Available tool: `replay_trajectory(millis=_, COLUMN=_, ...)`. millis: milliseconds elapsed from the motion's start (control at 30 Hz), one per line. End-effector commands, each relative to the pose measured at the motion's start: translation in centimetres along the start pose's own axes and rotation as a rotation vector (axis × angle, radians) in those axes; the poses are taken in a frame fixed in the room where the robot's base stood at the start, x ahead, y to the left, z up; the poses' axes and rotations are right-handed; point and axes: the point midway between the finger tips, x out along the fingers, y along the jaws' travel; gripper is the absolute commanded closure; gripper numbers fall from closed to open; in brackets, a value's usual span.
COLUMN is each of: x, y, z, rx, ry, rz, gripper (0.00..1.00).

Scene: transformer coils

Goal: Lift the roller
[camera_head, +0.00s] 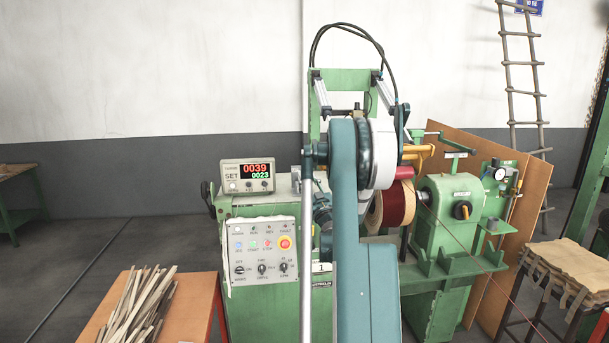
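A dark red cylinder (399,203) with a pale tan end flange sits on the green winding machine (455,215), right of my arm. A smaller red roller-like piece (404,173) shows just above it, next to a yellow bar (418,154). I cannot tell for certain which of the two red parts is the roller. My teal arm stands upright in the middle of the view and covers the left side of these parts. My gripper does not show; the arm may hide it.
A control panel (262,254) and a counter display (247,177) are at the left of the machine. An orange table (197,306) with wood strips stands front left. A stool with a tan cover (575,268), a brown board (530,190) and a ladder (522,80) are at right.

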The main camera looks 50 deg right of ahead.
Motion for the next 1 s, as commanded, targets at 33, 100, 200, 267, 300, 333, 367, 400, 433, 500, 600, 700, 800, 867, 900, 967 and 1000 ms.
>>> replay_trajectory(millis=33, x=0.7, y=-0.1, z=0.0, rx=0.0, ry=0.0, rz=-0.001, gripper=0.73)
replay_trajectory(millis=100, x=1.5, y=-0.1, z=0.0, rx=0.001, ry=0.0, rz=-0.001, gripper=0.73)
replay_trajectory(millis=200, x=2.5, y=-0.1, z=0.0, rx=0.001, ry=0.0, rz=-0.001, gripper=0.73)
replay_trajectory(millis=267, x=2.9, y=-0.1, z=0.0, rx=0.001, ry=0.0, rz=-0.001, gripper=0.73)
replay_trajectory(millis=300, x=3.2, y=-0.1, z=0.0, rx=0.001, ry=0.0, rz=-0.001, gripper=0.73)
replay_trajectory(millis=333, x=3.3, y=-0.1, z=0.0, rx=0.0, ry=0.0, rz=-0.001, gripper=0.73)
replay_trajectory(millis=367, x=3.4, y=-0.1, z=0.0, rx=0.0, ry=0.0, rz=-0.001, gripper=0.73)
replay_trajectory(millis=400, x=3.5, y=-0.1, z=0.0, rx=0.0, ry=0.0, rz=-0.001, gripper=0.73)
replay_trajectory(millis=433, x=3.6, y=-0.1, z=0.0, rx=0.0, ry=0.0, rz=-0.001, gripper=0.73)
replay_trajectory(millis=500, x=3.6, y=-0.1, z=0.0, rx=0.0, ry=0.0, rz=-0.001, gripper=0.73)
replay_trajectory(millis=600, x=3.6, y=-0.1, z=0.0, rx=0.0, ry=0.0, rz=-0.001, gripper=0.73)
replay_trajectory(millis=700, x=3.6, y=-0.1, z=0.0, rx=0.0, ry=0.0, rz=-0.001, gripper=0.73)
replay_trajectory(millis=800, x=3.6, y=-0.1, z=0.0, rx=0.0, ry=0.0, rz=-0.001, gripper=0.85)
replay_trajectory(millis=867, x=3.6, y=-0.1, z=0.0, rx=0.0, ry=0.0, rz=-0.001, gripper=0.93)
replay_trajectory(millis=900, x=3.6, y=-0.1, z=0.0, rx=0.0, ry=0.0, rz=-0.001, gripper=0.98)
replay_trajectory(millis=967, x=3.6, y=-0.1, z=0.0, rx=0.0, ry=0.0, rz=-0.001, gripper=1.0)
replay_trajectory(millis=1000, x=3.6, y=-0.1, z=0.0, rx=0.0, ry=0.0, rz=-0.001, gripper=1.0)
